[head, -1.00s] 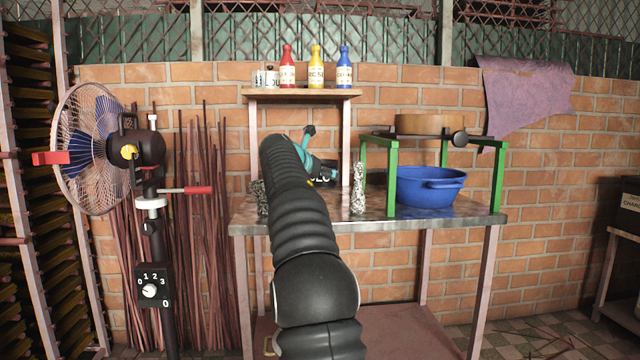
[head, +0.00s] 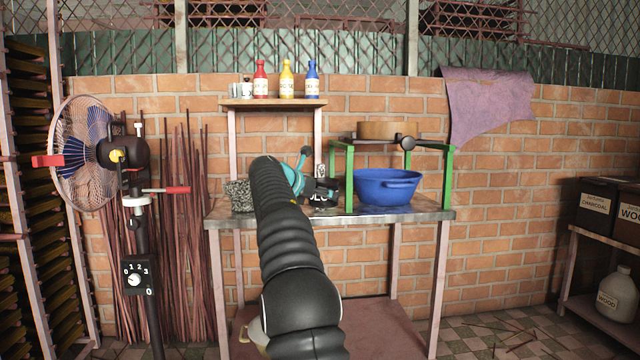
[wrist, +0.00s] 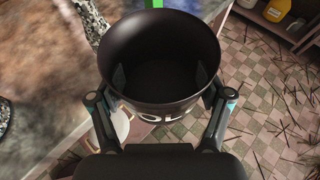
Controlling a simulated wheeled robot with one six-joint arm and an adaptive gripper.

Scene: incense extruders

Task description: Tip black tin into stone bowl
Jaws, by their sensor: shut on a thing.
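My gripper (wrist: 160,82) is shut on the black tin (wrist: 160,98), with one finger on each side of it. The tin's open mouth faces the wrist camera; its inside is dark and I cannot make out any contents. White lettering shows on its side. In the head view the tin (head: 320,198) is partly hidden by my arm and gripper, over the right-middle of the metal table. The speckled stone bowl (head: 238,196) stands at the table's left end, left of my gripper and partly covered by my arm. A speckled edge at the wrist view's far left may be this bowl.
A speckled upright pestle (head: 320,172) stands behind the tin. A blue basin (head: 386,187) sits by a green frame (head: 349,180) on the right. Red, yellow and blue bottles stand on the raised shelf (head: 270,102). A fan (head: 82,150) stands left of the table (head: 425,215).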

